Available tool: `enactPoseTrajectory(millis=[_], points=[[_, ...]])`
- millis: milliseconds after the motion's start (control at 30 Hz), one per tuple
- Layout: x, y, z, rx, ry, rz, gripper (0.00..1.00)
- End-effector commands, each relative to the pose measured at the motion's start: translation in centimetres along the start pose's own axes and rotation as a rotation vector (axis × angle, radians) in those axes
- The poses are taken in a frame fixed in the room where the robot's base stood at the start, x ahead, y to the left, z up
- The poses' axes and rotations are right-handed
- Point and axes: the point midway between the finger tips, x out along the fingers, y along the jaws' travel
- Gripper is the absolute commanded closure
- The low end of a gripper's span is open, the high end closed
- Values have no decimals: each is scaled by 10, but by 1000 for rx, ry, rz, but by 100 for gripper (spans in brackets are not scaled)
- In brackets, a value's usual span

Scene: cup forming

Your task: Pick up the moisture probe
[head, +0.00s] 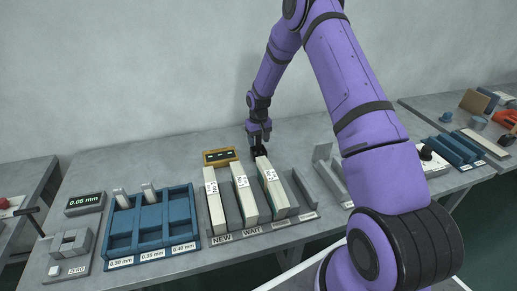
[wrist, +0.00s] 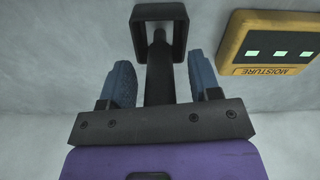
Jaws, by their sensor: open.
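The moisture probe appears to be the black piece with a square open frame (wrist: 160,11) and a dark stem in the wrist view. My gripper (wrist: 162,74) is open, with one blue-grey finger on each side of the stem. A gap shows between each finger and the stem. In the head view my gripper (head: 259,137) points down at the back of the table, over a small dark piece (head: 260,152) that is partly hidden by the fingers. The yellow moisture meter (wrist: 268,43) lies to the right in the wrist view; it also shows in the head view (head: 220,156).
A rack (head: 270,228) with pale stacks stands just in front of my gripper. A blue compartment tray (head: 150,228) stands to its left, beside a small display (head: 85,203). A grey angled stand (head: 327,172) is to the right. The wall is close behind.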

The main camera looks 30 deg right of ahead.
Motion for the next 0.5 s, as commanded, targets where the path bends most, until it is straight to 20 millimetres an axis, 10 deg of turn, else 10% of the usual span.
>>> enactPoseTrajectory(millis=[100, 333, 500], points=[[-1, 0, 0, 0, 1, 0, 43], [-1, 0, 0, 0, 1, 0, 96], [-1, 0, 0, 0, 1, 0, 97]])
